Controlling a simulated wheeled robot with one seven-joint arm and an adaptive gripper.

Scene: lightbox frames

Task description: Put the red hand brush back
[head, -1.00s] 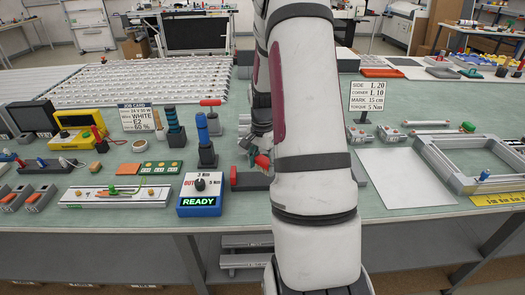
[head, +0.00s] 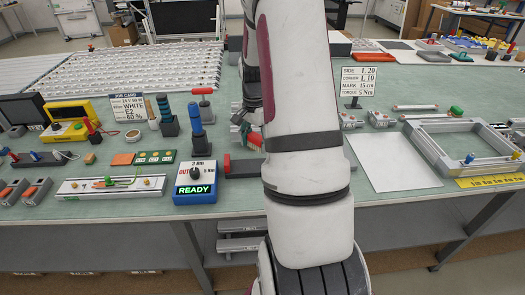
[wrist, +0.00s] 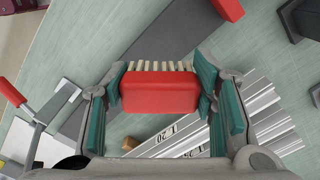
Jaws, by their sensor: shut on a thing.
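The red hand brush (wrist: 160,92) has a red block body and a row of pale bristles. In the wrist view it sits between the two teal-padded fingers of my gripper (wrist: 162,98), which is shut on it. In the head view my gripper (head: 243,128) is over the middle of the bench, left of my arm, and the brush's red body (head: 255,138) shows in part beside my arm. The brush appears held above the bench. I cannot tell which spot is its place.
A dark grey bar with a red block (head: 227,163) at its end lies just in front of my gripper; the red block (wrist: 228,8) shows in the wrist view. Silver profiles (wrist: 255,98) lie below. A blue READY box (head: 195,181) stands left. A white sheet (head: 392,163) lies right.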

